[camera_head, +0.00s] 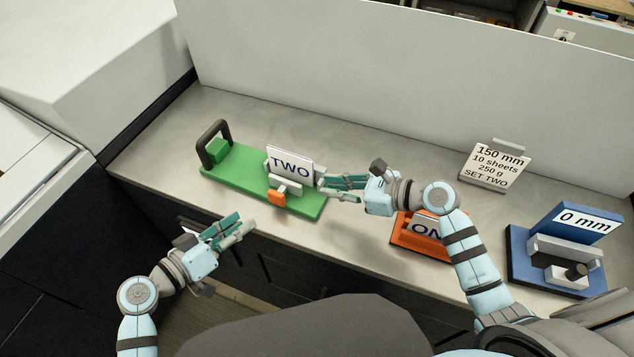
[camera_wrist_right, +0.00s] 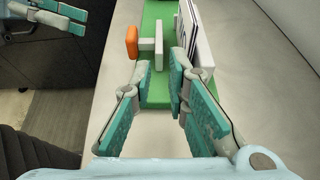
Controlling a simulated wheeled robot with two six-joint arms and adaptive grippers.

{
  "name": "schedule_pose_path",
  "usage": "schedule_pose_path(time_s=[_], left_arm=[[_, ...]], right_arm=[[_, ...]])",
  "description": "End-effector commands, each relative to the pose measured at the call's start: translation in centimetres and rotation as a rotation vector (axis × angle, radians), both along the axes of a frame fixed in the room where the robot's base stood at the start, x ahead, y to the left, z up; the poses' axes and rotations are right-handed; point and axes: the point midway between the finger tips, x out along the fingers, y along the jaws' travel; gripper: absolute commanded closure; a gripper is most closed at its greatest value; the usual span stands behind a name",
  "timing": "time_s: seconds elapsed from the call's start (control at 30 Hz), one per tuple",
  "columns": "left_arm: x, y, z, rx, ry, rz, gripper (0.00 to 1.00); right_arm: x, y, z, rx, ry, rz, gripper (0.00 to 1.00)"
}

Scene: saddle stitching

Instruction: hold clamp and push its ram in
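A green base (camera_head: 235,177) carries a black arched handle (camera_head: 213,140) at its left end. Near its right end stand a white "TWO" plate (camera_head: 290,164), a grey piece (camera_head: 285,185) and an orange knob (camera_head: 277,198). I take this device as the clamp, though no label says so. My right gripper (camera_head: 325,187) is open at its right end. In the right wrist view its fingertips (camera_wrist_right: 160,78) point at the grey piece (camera_wrist_right: 158,42), with nothing clearly gripped. My left gripper (camera_head: 245,220) looks open and empty, in front of the base, apart from it.
An orange device marked "ON" (camera_head: 428,230), partly hidden by my right arm, stands right of it. A blue device reading "0 mm" (camera_head: 583,222) is at far right. A sign card (camera_head: 494,165) stands at the back. A wall panel (camera_head: 400,75) closes the rear.

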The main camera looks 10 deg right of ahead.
Motion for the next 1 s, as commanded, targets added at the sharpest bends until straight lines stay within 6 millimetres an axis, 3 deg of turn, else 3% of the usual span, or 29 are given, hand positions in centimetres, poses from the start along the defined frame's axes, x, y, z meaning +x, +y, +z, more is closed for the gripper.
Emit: schedule_pose_path(time_s=[0.5, 0.87, 1.0], left_arm=[[0.0, 0.0, 0.0, 0.0, 0.0, -0.001, 0.67], [0.0, 0.0, 0.0, 0.0, 0.0, 0.0, 0.67], [0.0, 0.0, 0.0, 0.0, 0.0, 0.0, 0.67]], right_arm=[[7.2, 8.7, -4.5, 0.003, -0.003, 0.001, 0.85], [8.0, 9.8, -5.1, 0.0, -0.005, 0.002, 0.85], [8.0, 9.8, -5.1, 0.0, -0.005, 0.002, 1.0]])
